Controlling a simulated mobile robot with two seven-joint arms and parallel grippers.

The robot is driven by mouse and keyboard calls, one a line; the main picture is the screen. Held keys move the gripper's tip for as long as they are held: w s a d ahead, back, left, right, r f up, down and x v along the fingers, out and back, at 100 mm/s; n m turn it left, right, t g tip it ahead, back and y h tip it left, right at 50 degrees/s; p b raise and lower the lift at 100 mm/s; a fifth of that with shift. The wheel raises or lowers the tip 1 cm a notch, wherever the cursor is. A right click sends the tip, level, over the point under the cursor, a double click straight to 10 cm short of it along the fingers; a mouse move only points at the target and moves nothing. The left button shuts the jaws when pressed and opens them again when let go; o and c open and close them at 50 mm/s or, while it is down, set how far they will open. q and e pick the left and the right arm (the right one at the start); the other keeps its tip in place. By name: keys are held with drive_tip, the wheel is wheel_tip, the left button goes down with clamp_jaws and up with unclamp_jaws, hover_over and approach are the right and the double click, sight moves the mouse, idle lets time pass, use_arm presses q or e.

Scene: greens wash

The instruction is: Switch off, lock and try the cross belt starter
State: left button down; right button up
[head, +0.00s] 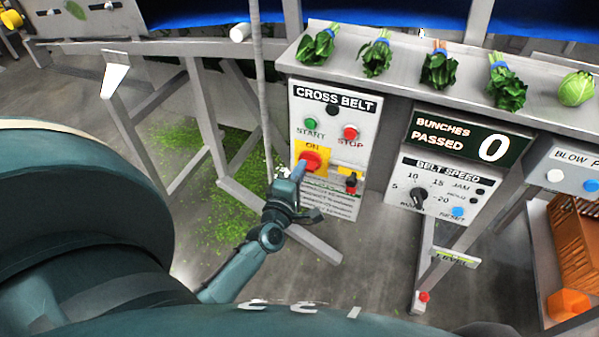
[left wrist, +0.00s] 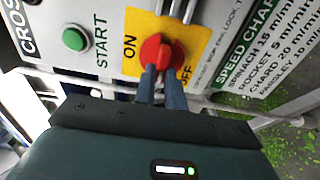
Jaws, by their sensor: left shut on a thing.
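The cross belt starter (head: 361,110) is a pale panel with a green START button (head: 310,124) and a red STOP button (head: 350,133). Its red rotary handle (head: 316,157) sits on a yellow plate marked ON above. In the left wrist view the red handle (left wrist: 162,49) lies between the ON and OFF words; its exact setting is hard to tell. My left gripper (head: 299,171) is shut on the handle, its two fingers (left wrist: 161,76) touching it. A small black and red item (head: 351,184), possibly a padlock, hangs right of the handle. My right gripper is not in view.
A steel ledge (head: 390,80) above holds several bunches of greens. A counter reading 0 (head: 464,140) and a belt speed box (head: 445,188) stand to the right. Steel legs and a brace (head: 290,228) stand behind my left arm. Orange crates (head: 572,245) are at far right.

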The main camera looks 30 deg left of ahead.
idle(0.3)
use_arm(q)
drive_tip(key=c, duration=1.5)
unclamp_jaws()
drive_tip(key=b+v, duration=0.1)
drive_tip(key=v, duration=1.2)
drive_tip(key=shift+s, duration=0.1)
